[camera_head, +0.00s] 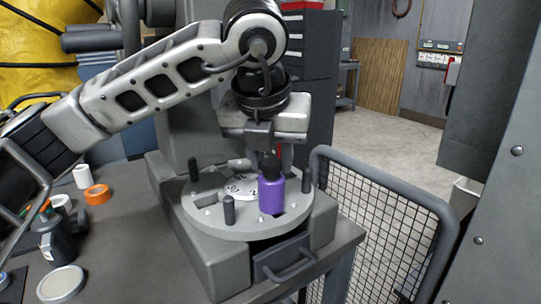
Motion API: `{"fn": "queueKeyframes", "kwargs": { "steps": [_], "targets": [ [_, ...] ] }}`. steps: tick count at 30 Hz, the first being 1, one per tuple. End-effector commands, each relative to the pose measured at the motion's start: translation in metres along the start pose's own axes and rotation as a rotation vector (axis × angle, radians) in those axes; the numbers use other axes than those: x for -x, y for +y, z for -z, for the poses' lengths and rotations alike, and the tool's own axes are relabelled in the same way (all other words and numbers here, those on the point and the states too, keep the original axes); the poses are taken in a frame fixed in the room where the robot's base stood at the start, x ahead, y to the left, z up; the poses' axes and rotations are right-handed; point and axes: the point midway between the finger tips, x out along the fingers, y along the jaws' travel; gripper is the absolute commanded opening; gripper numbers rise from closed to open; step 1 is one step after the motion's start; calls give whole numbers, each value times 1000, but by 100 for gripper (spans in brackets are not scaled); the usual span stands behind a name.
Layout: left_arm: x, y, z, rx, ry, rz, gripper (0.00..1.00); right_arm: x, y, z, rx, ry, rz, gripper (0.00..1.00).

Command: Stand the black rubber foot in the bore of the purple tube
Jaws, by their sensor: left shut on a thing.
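The purple tube (271,194) stands upright on the round grey plate (240,229), towards its right side. My left gripper (268,147) points down directly above the tube and is shut on the black rubber foot (269,162). The foot shows as a small dark shape below the fingers, at the tube's top. The bore is hidden, so I cannot tell whether the foot is inside it or just over it. My right gripper is not in view.
An orange tape roll (98,194), a dark bottle (52,240) and a round tin (61,283) are at left. A mesh guard (375,230) stands at right.

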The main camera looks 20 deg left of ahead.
Motion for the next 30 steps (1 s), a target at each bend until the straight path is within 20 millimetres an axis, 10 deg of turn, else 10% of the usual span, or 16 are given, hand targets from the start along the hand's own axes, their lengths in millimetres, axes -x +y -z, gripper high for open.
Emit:
{"fn": "queueKeyframes", "kwargs": {
  "steps": [8,9,12,26,30],
  "targets": [
    [-6,0,3,0,0,0,9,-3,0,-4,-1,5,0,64],
    [-5,0,2,0,0,0,40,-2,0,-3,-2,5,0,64],
    [-5,0,2,0,0,0,60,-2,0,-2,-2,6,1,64],
    [-4,0,2,0,0,0,60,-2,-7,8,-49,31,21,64],
    [30,-1,1,-1,-7,3,60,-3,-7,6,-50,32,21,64]
  ]
}}
